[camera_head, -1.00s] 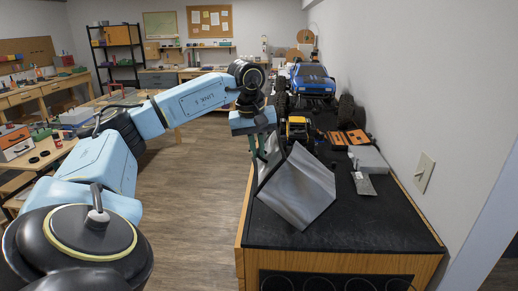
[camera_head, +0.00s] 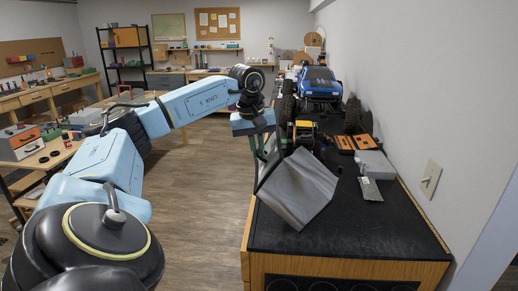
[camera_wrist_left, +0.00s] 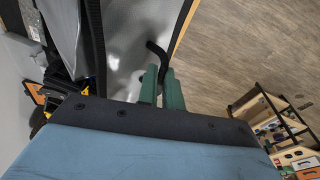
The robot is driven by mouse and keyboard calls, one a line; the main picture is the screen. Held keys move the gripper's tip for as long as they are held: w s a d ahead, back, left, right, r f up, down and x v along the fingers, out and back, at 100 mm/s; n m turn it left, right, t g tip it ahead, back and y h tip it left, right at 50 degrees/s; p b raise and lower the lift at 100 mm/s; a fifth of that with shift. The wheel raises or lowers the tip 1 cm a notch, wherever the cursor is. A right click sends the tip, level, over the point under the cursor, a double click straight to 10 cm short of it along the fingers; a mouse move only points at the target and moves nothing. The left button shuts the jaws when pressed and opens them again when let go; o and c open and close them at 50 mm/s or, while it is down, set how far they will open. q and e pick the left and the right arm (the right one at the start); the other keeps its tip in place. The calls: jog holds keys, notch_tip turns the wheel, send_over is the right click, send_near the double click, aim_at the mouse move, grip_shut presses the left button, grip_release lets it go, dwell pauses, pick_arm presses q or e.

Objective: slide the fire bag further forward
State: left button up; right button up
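The fire bag (camera_head: 297,190) is a silver-grey bag with black edging, standing tilted on the dark bench top (camera_head: 350,240) near its left edge. Its grey inside (camera_wrist_left: 125,45) and a short black strap (camera_wrist_left: 157,48) show in the left wrist view. My left gripper (camera_head: 257,150) is at the bag's far left side. Its green fingers (camera_wrist_left: 160,88) are close together in the left wrist view, with the strap running between them. The exact contact is partly hidden. My right gripper is not in view.
Beyond the bag stands a small yellow and black vehicle (camera_head: 305,132), with a blue crawler truck (camera_head: 317,82) behind it. An orange tray (camera_head: 355,142) and a grey box (camera_head: 373,164) lie to the right. The near bench top is clear. A wall borders the right side.

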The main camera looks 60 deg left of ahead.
pick_arm(q)
jog(key=o, duration=0.5)
jog(key=shift+a, duration=0.1)
jog(key=shift+o, duration=0.2)
notch_tip(320, 180, up, 13)
jog(key=s+p, duration=0.2)
jog(key=shift+s+r+p, duration=0.15)
jog(key=shift+p, duration=0.2)
